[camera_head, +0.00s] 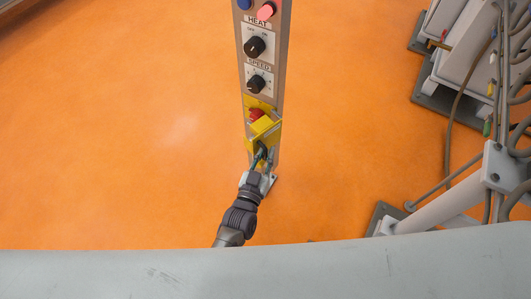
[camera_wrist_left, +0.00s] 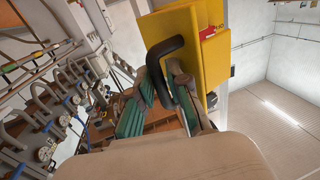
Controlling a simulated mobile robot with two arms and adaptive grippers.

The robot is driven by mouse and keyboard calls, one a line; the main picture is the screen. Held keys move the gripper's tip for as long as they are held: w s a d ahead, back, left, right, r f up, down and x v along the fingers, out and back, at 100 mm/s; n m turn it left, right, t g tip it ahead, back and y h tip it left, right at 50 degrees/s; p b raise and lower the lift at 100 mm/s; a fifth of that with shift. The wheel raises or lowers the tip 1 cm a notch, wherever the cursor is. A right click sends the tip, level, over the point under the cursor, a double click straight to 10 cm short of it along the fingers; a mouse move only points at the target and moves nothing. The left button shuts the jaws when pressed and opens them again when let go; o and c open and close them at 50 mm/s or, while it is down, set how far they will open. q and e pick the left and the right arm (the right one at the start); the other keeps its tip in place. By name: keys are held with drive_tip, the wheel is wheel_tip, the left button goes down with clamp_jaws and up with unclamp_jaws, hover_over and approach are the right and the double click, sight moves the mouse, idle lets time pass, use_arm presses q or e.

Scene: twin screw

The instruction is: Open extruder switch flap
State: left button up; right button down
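The yellow extruder switch box (camera_head: 265,125) sits low on the grey control post, with a red button (camera_head: 257,114) at its top. In the left wrist view its yellow housing (camera_wrist_left: 185,40) fills the upper middle, with a small red part at its right. A black bent handle (camera_wrist_left: 162,50) stands out from the yellow part. My left gripper (camera_head: 262,157) reaches up from below to the box's lower end. In the wrist view its green-padded fingers (camera_wrist_left: 167,80) lie on both sides of the handle's leg and appear closed on it. The flap's hinge cannot be made out. My right gripper is out of view.
Above the box on the post are the SPEED knob (camera_head: 256,84), the HEAT knob (camera_head: 255,46), and a red and a blue button. Machinery with pipes and cables (camera_head: 480,90) stands at the right. The orange floor left of the post is clear.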

use_arm(q)
drive_tip(key=shift+s, duration=0.1)
drive_tip(key=v, duration=1.1)
drive_tip(key=shift+s+a, duration=0.25)
drive_tip(key=shift+s, duration=0.1)
